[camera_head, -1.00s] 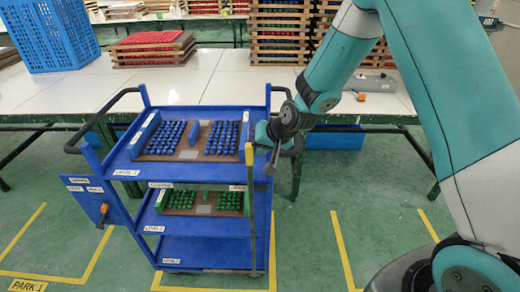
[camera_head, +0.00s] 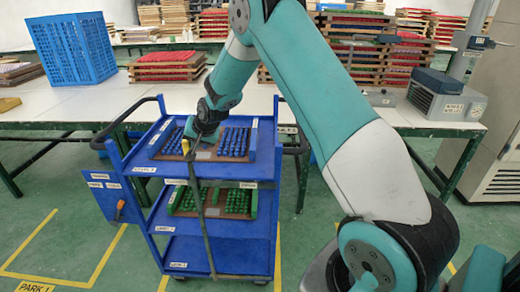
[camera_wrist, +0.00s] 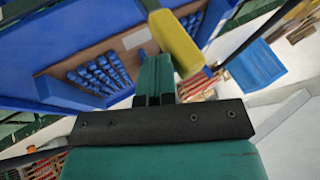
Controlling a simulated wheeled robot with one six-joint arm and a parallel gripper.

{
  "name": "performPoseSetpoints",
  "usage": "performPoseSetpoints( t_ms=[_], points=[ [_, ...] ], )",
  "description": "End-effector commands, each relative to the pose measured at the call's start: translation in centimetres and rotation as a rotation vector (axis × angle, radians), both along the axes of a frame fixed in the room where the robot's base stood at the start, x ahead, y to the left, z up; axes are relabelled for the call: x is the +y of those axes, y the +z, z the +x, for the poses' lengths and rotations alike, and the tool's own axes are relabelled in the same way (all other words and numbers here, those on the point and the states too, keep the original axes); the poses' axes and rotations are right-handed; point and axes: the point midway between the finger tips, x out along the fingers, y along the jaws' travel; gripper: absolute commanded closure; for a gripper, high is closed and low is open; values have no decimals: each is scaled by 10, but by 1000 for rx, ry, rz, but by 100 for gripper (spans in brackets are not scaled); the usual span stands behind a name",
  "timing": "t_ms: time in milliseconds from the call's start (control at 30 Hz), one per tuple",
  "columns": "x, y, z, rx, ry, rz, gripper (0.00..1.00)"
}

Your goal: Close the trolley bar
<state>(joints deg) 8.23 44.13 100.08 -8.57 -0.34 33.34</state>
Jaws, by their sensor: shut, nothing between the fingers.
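The blue trolley (camera_head: 225,266) stands before the long white table. The trolley bar (camera_head: 203,225) is a thin dark upright with a yellow top (camera_head: 185,147). It runs across the middle of the trolley's open front, leaning slightly left at the top. My gripper (camera_head: 190,132) is shut and empty beside the yellow top, above the upper shelf. In the wrist view, the shut fingers (camera_wrist: 154,66) point up the picture. The yellow end (camera_wrist: 176,43) lies just right of them, very close; I cannot tell if they touch.
The upper shelf carries a tray of blue pieces (camera_head: 233,141); the middle one carries green pieces (camera_head: 237,203). The lowest shelf looks empty. A blue panel with an orange handle (camera_head: 120,208) hangs at the trolley's left. A blue crate (camera_head: 72,48) stands on the table (camera_head: 80,103).

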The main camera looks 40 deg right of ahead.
Motion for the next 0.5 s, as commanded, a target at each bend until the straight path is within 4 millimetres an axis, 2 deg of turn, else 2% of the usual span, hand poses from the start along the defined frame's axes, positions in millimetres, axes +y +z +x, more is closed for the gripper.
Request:
performPoseSetpoints(
  t_ms=[500],
  points=[
    [0, 1, 3, -5, -1, 3, 100]
  ],
)
